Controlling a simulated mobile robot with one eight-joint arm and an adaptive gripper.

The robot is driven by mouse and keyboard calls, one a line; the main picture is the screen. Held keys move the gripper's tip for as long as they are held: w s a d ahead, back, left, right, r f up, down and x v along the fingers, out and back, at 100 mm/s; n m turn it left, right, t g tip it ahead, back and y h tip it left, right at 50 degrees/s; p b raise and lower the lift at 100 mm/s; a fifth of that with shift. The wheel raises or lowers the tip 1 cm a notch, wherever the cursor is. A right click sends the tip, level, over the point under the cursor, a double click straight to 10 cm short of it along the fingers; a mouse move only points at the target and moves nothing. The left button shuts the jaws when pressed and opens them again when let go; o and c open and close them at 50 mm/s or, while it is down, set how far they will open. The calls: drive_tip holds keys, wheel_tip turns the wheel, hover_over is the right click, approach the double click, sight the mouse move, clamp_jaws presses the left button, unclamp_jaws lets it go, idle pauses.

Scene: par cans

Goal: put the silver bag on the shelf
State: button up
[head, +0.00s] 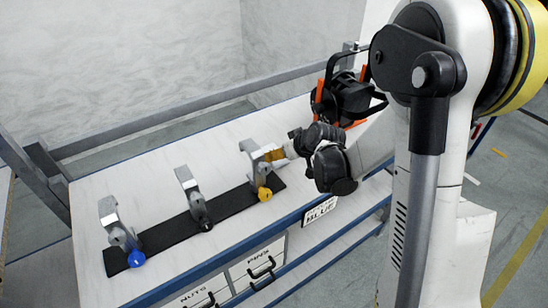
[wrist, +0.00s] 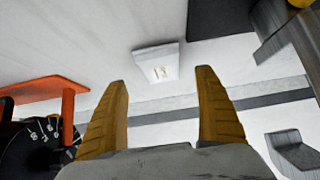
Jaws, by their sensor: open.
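My gripper (head: 270,156) reaches over the right part of the bench top in the head view, close to the clamp with the yellow knob. In the wrist view my gripper (wrist: 162,75) has its two yellow fingers spread with nothing between them. No bag is clear in the head view, where my arm hides part of the bench. I cannot tell which surface is the shelf.
Metal clamps with blue (head: 136,258), black and yellow (head: 265,193) knobs stand along a black strip (head: 168,234) on the white bench top (head: 150,155). A black lamp-like thing (head: 350,95) with orange parts stands behind my gripper. Labelled drawers (head: 255,265) are below.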

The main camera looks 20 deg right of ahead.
drive_tip(key=b+x, duration=0.1)
drive_tip(key=x, duration=0.3)
drive_tip(key=shift+s+a+f+b, duration=0.1)
drive_tip(key=shift+f+b, duration=0.3)
drive_tip(key=shift+r, duration=0.1)
drive_tip(key=shift+c, duration=0.6)
drive_tip(key=c, duration=1.3)
drive_tip(key=shift+r+p, duration=0.4)
drive_tip(key=shift+r, duration=0.15)
drive_tip(key=r+p, duration=0.1)
drive_tip(key=r, duration=0.1)
drive_tip(key=d+r+p, duration=0.1)
drive_tip(key=r, duration=0.1)
drive_tip(key=shift+s+d, duration=0.1)
drive_tip(key=shift+s, duration=0.05)
drive_tip(key=s+d+r+p, duration=0.1)
drive_tip(key=d+r+p, duration=0.2)
drive_tip(key=d, duration=0.6)
wheel_tip(320, 180, up, 3)
drive_tip(key=shift+s+d+f, duration=0.25)
drive_tip(key=shift+s+d, duration=0.05)
drive_tip(key=shift+s, duration=0.05)
drive_tip(key=shift+s+d+r+p, duration=0.2)
drive_tip(key=shift+d+p, duration=0.1)
drive_tip(key=shift+d, duration=0.1)
